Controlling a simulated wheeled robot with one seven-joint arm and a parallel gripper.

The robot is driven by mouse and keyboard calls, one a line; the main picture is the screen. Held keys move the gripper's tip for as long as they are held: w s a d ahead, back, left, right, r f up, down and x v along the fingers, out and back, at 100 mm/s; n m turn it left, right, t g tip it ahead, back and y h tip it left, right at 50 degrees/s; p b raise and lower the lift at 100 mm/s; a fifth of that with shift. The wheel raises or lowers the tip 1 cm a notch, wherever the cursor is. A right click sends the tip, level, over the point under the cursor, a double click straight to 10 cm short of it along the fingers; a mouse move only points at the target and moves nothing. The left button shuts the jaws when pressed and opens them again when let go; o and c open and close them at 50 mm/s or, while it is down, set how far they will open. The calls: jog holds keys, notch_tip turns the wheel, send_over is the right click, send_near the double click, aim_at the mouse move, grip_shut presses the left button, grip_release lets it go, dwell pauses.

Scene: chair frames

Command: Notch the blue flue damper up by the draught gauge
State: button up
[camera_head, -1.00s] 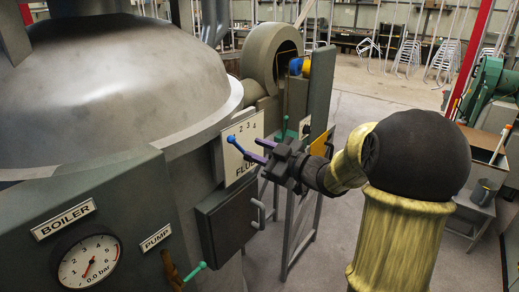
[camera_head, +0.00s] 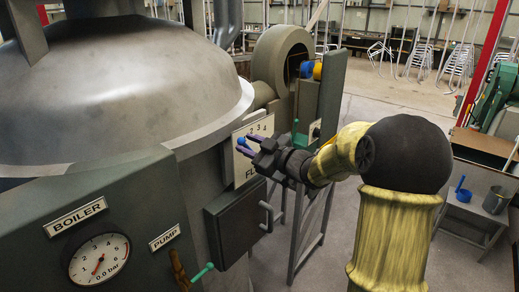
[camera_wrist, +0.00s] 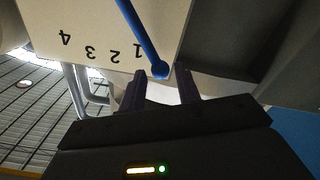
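The blue flue damper lever (camera_wrist: 140,35) ends in a round knob (camera_wrist: 160,69) and crosses a white plate (camera_wrist: 60,18) marked with numbers. In the wrist view the numbers are upside down and the knob is by the 1. My gripper (camera_wrist: 161,80) is open, with its dark purple fingers on either side of the knob; I cannot tell if they touch it. In the head view my gripper (camera_head: 244,148) is at the knob (camera_head: 241,141) and covers part of the plate (camera_head: 238,165). I cannot identify a draught gauge; a round boiler gauge (camera_head: 98,259) reads 0.0 bar.
A dark door with a handle (camera_head: 265,216) is below the plate. A green-tipped pump lever (camera_head: 203,272) is at the lower front. A grey upright panel (camera_head: 328,95) stands behind my gripper. A blue ladle (camera_head: 462,190) and metal pot (camera_head: 496,199) are at the right.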

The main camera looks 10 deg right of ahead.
jog(key=shift+w+a, duration=0.4)
jog(key=shift+w, duration=0.2)
jog(key=c, duration=0.5)
jog(key=shift+w+d+r+p, duration=0.15)
jog(key=shift+d+r+p, duration=0.15)
jog(key=shift+p, duration=0.15)
jog(key=shift+w+d+r+p, duration=0.3)
jog(key=shift+d+p, duration=0.15)
jog(key=shift+w+d+r+p, duration=0.25)
jog(key=shift+w+d+p, duration=0.05)
jog(key=shift+d+p, duration=0.15)
jog(key=shift+w+d, duration=0.2)
jog(key=shift+d, duration=0.05)
jog(key=shift+r, duration=0.1)
